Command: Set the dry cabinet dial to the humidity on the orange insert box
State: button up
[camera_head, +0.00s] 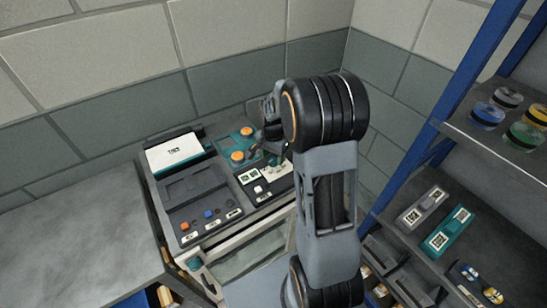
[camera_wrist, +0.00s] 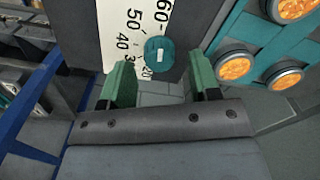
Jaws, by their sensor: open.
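In the wrist view a round teal dial (camera_wrist: 158,55) with a small white mark sits in front of a white scale plate (camera_wrist: 124,32) that reads 60, 50, 40 and lower, partly hidden. My gripper (camera_wrist: 158,68) is open, its two green fingers on either side of the dial in the picture; I cannot tell whether they touch it. In the head view my gripper (camera_head: 268,122) is over the back right of the equipment top, mostly hidden by my arm. I cannot make out an orange insert box or a humidity value on one.
Orange round knobs (camera_head: 240,156) on a teal panel stand close to my gripper, also at right in the wrist view (camera_wrist: 235,68). A white labelled box (camera_head: 174,151) is at the back left. A blue-framed shelf (camera_head: 455,128) stands right. The grey worktop (camera_head: 75,245) is clear.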

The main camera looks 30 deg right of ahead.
jog(key=shift+f, duration=0.8)
jog(key=shift+c, duration=0.3)
jog(key=c, duration=0.9)
jog(key=shift+o, duration=0.2)
